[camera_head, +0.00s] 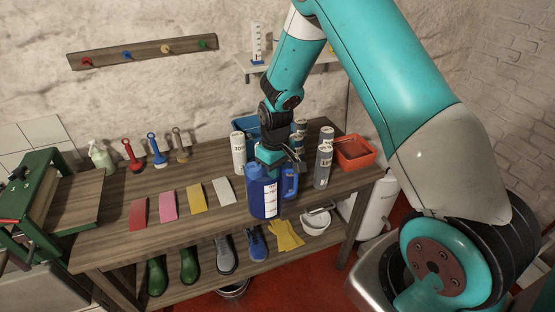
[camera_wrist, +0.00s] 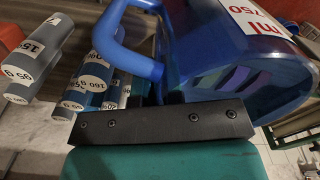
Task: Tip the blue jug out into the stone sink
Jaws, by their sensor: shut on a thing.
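The blue jug (camera_head: 264,196) with a white label is upright at the front edge of the wooden bench. My gripper (camera_head: 285,166) is at its top and is shut on it. I cannot tell whether its base touches the bench. In the wrist view the blue jug (camera_wrist: 235,55) fills the upper right, its handle loop to the left, close above my gripper (camera_wrist: 172,98); the fingertips are mostly hidden. I cannot clearly make out the stone sink; a grey surface under the green rack at the far left is mostly hidden.
Labelled grey cylinders (camera_head: 323,165) and a red-orange tray (camera_head: 355,152) stand right of the jug. A blue bin (camera_head: 262,128) is behind. Coloured cards (camera_head: 168,205) lie to the left, before small upright tools. A green rack (camera_head: 38,205) is far left. Boots (camera_head: 225,254) stand below.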

